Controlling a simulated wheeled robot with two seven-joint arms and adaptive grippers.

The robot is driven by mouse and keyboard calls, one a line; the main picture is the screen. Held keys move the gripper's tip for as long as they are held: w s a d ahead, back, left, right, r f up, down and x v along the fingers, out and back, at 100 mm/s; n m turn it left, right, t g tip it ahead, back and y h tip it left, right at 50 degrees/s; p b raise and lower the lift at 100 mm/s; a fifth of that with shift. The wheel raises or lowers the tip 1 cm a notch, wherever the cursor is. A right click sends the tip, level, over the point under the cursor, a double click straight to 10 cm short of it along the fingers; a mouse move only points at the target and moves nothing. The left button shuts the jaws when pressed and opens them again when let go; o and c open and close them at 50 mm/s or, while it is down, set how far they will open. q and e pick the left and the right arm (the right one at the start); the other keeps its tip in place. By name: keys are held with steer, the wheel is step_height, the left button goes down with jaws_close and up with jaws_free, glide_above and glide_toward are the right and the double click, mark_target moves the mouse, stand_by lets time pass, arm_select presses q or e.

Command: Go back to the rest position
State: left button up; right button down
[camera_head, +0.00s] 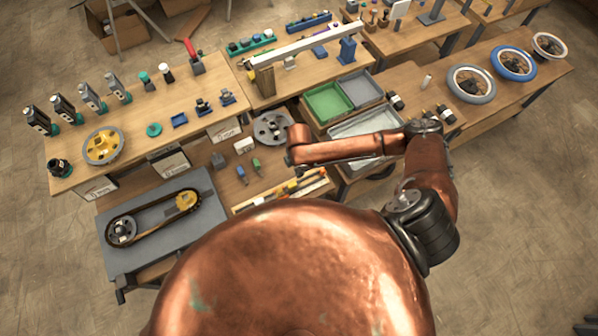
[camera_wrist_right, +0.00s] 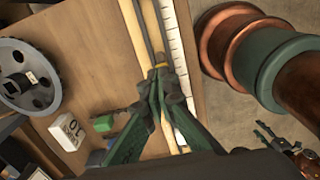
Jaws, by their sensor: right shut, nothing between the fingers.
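My right arm reaches up and bends left in the head view, over the middle bench. Its wrist end is above the tray with tools, and the fingers are not clear there. In the right wrist view my right gripper (camera_wrist_right: 163,78) has its dark green fingers together, with nothing between them. It hangs over the wooden bench with a white ruler-like strip (camera_wrist_right: 176,50) and dark rods behind the fingertips. What looks like my left gripper (camera_wrist_right: 272,138) shows small at the lower right of that view, apart from the bench; its jaw opening is unclear. The left arm is out of the head view.
A grey wheel hub (camera_head: 273,128) and a white block (camera_head: 243,146) lie left of my right wrist. A green bin (camera_head: 327,103) and a grey tray (camera_head: 375,127) are close to the forearm. A chain assembly (camera_head: 150,218) lies on the left stand.

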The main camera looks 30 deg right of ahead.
steer(key=shift+r, duration=0.4)
